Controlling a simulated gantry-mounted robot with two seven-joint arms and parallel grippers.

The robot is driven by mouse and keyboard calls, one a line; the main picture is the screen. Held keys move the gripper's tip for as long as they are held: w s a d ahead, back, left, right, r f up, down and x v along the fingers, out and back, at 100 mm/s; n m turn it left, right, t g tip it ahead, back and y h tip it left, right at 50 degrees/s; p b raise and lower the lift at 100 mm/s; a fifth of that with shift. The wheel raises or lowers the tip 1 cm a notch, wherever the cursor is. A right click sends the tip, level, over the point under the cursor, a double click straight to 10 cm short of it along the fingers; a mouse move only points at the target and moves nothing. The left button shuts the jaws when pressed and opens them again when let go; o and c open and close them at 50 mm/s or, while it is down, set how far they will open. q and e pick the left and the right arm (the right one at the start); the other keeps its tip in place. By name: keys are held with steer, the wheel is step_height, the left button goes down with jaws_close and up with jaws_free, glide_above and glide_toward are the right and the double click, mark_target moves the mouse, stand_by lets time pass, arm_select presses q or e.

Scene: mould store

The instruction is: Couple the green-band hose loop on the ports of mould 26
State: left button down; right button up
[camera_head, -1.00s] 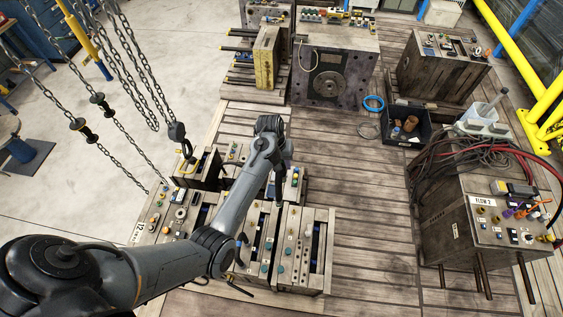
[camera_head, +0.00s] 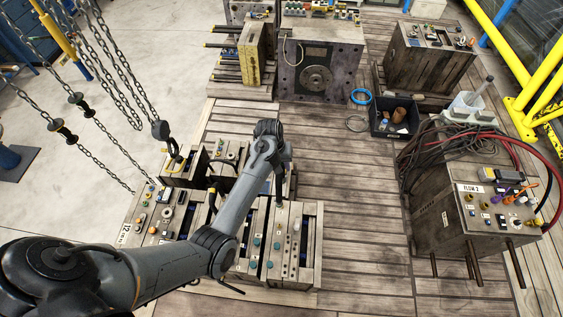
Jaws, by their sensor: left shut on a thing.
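My left gripper (camera_head: 279,198) points down over the right part of a row of upright moulds (camera_head: 257,262). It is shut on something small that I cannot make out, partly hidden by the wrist. The mould tops carry small coloured ports, some teal. I cannot read which mould is 26; a plate at the row's left end reads 12. I cannot pick out a green band on any hose. Whether the gripper or its load touches a mould is unclear. My left forearm hides part of the row. My right gripper is out of view.
Chains with a hook (camera_head: 160,131) hang at the left above the moulds. A FLOW 2 unit (camera_head: 440,215) with hoses (camera_head: 437,145) stands at the right. A blue hose ring (camera_head: 361,97) and a black crate (camera_head: 378,115) lie behind. The middle planks are clear.

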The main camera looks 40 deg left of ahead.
arm_select(q)
step_height(320, 180, down, 26)
steer(key=b, duration=1.5)
steer(key=shift+b, duration=0.35)
steer(key=shift+f, duration=0.1)
stand_by(0.5)
steer(key=shift+f+p, duration=0.2)
steer(key=shift+p, duration=0.1)
stand_by(0.7)
steer(key=shift+f, duration=0.2)
stand_by(0.4)
steer(key=shift+a+f+b, duration=0.1)
steer(key=shift+f+b, duration=0.35)
stand_by(0.3)
steer(key=shift+f, duration=0.45)
stand_by(0.5)
